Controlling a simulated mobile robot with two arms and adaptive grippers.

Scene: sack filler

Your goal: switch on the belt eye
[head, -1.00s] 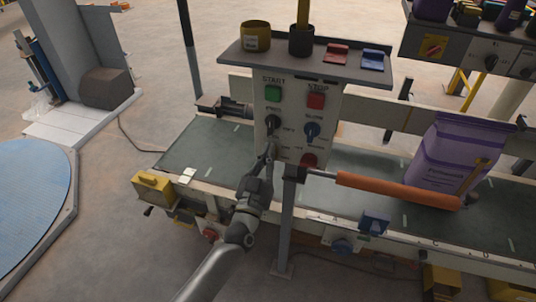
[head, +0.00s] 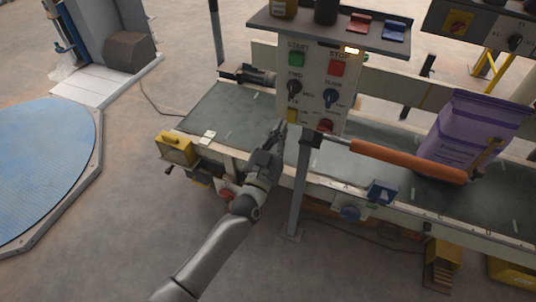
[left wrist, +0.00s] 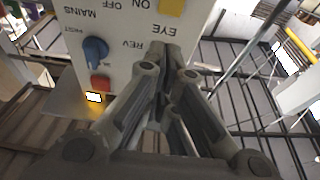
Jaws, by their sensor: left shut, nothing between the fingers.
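The control panel (head: 311,88) stands over the belt (head: 237,112). Its yellow switch (head: 292,115) is at the lower left, under the black FWD/REV knob (head: 293,88). In the left wrist view the panel (left wrist: 125,50) is upside down, with the word EYE beside a yellow switch (left wrist: 170,5) cut by the top edge. The switch's exact position cannot be told. My left gripper (head: 281,125) is shut and empty, just below and left of the yellow switch, seemingly apart from the panel. It also shows in the left wrist view (left wrist: 172,52). My right gripper is not in view.
An amber lamp (head: 352,50) glows under the panel's shelf (head: 330,33). The panel also has a green START button (head: 296,59), a red STOP button (head: 337,68), a blue knob (head: 330,97) and a red knob (head: 325,126). An orange bar (head: 405,160) extends right, beside a purple sack (head: 470,135).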

